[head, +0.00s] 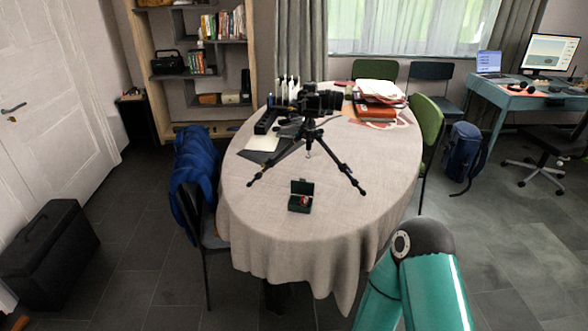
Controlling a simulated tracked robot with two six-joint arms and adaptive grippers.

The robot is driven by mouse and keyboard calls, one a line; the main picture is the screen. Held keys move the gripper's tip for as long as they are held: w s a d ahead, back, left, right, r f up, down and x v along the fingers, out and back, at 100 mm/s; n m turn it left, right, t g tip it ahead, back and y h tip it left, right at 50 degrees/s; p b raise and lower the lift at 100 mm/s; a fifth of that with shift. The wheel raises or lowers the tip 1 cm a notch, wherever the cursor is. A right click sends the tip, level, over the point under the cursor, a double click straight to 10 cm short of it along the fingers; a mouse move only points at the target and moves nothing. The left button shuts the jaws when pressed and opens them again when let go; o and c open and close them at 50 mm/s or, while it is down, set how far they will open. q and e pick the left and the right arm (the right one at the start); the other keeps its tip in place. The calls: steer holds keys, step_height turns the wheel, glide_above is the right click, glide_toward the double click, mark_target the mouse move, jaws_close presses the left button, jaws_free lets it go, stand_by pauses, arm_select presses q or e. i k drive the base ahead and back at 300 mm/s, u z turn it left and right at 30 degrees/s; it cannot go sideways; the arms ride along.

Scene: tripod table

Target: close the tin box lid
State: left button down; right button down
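A small dark green tin box (300,204) stands near the front edge of the oval table (350,217). Its lid (302,187) is raised upright at the back. Something small and reddish (304,200) shows inside the box; it is too small to make out. Neither of my grippers is in view.
A camera on a black tripod (312,132) stands on the table behind the tin box, its legs spread to both sides. Books (377,112) lie at the back right. A chair with a blue jacket (194,172) stands at the left. The table's front right is clear.

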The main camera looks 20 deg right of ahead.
mark_target(301, 186)
steer(key=i, duration=0.9)
steer(key=z, duration=0.05)
